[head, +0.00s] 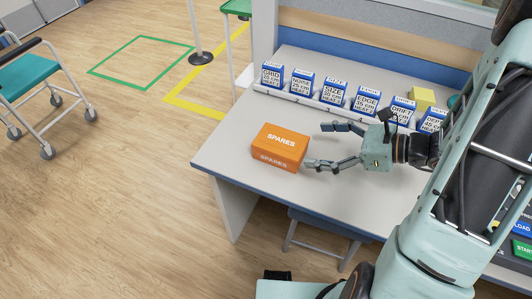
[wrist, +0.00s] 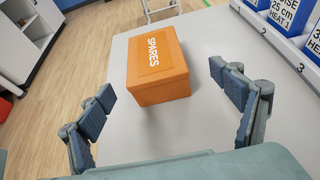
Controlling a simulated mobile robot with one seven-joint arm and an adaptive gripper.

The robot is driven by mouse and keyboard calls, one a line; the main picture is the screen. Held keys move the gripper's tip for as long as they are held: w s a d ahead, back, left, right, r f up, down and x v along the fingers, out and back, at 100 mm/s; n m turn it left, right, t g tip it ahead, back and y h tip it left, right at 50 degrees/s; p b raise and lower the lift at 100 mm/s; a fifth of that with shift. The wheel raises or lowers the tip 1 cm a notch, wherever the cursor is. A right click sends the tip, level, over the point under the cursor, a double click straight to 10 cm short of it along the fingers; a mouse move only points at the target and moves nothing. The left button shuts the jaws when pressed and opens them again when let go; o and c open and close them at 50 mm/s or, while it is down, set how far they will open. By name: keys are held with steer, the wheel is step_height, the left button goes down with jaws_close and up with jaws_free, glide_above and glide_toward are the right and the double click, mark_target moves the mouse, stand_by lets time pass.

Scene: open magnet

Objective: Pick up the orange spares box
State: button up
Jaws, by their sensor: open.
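The orange spares box (head: 280,147) sits flat on the grey desk (head: 225,150) near its left end, with "SPARES" in white on its top and side. My gripper (head: 318,146) is open just to the right of the box, its two fingers spread and pointing toward it. Nothing is between the fingers. The wrist view also shows my open gripper (wrist: 165,85). The box appears apart from both fingers.
A row of several blue and white labelled boxes (head: 332,93) stands along the back of the desk. A yellow block (head: 422,98) is behind them. A stool (head: 318,225) is under the desk's front edge. A teal wheelchair (head: 30,80) stands on the floor at left.

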mark_target(281, 144)
steer(key=x, duration=0.3)
steer(key=b+x, duration=0.1)
steer(key=x, duration=0.6)
steer(key=shift+s+a+f, duration=0.2)
steer(key=shift+s+a, duration=0.05)
steer(key=shift+a, duration=0.25)
steer(key=shift+c, duration=0.6)
steer(key=c, duration=1.3)
